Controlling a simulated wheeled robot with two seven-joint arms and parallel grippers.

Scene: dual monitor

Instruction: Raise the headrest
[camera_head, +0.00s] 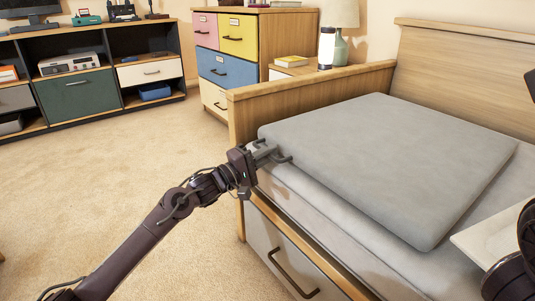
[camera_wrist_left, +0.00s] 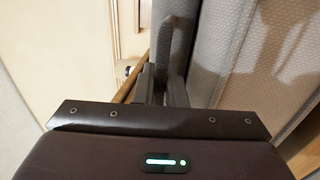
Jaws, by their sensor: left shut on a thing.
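The headrest (camera_head: 400,160) is a large flat grey padded slab on the bed. It lies tilted, its near left edge lifted a little over the grey mattress (camera_head: 340,235). My left gripper (camera_head: 273,154) is at the slab's left corner, shut on its edge. In the left wrist view the fingers (camera_wrist_left: 163,88) close at the grey fabric headrest (camera_wrist_left: 172,25). The exact contact is partly hidden by the fingers. Dark parts of my right arm show at the right edge; the right gripper itself does not show.
The wooden bed end (camera_head: 310,95) rises just behind the slab, and a wooden board (camera_head: 470,60) stands at the back. A drawer with a dark handle (camera_head: 293,275) is in the bed's front. A lamp (camera_head: 340,35) stands behind. Carpet (camera_head: 110,170) at left is clear.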

